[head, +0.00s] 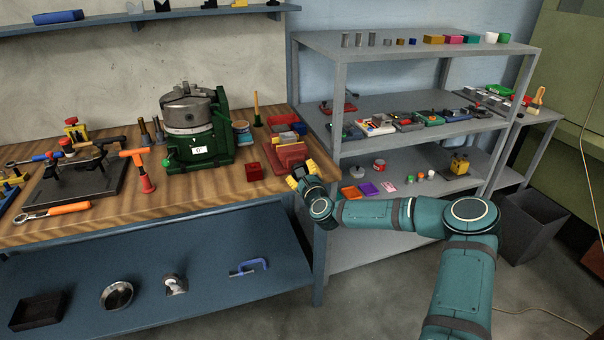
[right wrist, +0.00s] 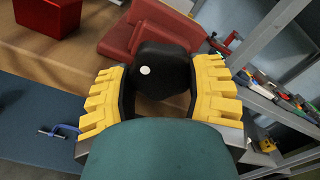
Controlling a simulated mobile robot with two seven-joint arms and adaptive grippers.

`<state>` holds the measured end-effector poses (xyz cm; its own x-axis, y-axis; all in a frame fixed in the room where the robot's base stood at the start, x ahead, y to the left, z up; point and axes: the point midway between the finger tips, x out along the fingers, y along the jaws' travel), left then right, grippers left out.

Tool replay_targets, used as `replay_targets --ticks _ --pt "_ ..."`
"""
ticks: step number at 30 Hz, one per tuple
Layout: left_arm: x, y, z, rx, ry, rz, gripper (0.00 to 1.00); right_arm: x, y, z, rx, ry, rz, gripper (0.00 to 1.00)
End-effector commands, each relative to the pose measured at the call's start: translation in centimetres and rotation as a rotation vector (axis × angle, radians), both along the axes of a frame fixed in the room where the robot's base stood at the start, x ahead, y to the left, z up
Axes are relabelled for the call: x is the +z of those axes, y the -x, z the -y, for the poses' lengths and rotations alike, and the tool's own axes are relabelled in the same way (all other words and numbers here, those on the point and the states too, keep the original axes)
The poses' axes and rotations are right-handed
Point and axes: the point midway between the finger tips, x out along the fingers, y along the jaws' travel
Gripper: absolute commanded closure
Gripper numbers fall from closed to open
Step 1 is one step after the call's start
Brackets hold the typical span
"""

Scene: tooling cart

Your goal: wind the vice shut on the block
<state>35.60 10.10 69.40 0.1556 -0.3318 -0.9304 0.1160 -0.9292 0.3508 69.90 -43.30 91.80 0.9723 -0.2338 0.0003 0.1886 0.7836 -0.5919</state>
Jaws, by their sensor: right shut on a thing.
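The red vice (head: 288,158) sits at the right end of the wooden bench, near its front edge. Its red body also shows in the right wrist view (right wrist: 117,38), with a black hub or knob (right wrist: 160,72) bearing a white dot at its near end. My right gripper (head: 302,174) is at the vice's front end, with its yellow fingers on either side of the black knob and shut on it. A red cube (head: 253,172) stands on the bench, left of the vice. My left gripper is not in view.
A green machine with a round chuck (head: 190,110) stands left of the vice. Small bins (head: 282,120) are just behind the vice. A grey shelf unit (head: 345,155) with several small items stands close on the right. Open floor lies in front.

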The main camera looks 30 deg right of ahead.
Motion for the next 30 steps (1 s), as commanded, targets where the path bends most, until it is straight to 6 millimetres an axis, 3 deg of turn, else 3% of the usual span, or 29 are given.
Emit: replay_targets --ticks 9,26,27,29,30 --pt "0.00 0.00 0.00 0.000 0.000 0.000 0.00 -0.14 0.03 -0.05 0.000 -0.132 0.029 0.80" --pt "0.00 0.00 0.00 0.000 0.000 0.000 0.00 -0.19 0.04 -0.06 0.000 -0.159 0.035 0.80" --pt "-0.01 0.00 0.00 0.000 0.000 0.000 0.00 -0.19 0.04 -0.06 0.000 -0.158 0.034 0.35" --pt "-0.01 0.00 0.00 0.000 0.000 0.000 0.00 -0.18 0.03 -0.05 0.000 -0.158 0.035 0.14" --pt "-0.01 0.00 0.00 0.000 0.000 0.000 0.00 -0.17 0.03 -0.05 0.000 -0.158 0.035 0.11"
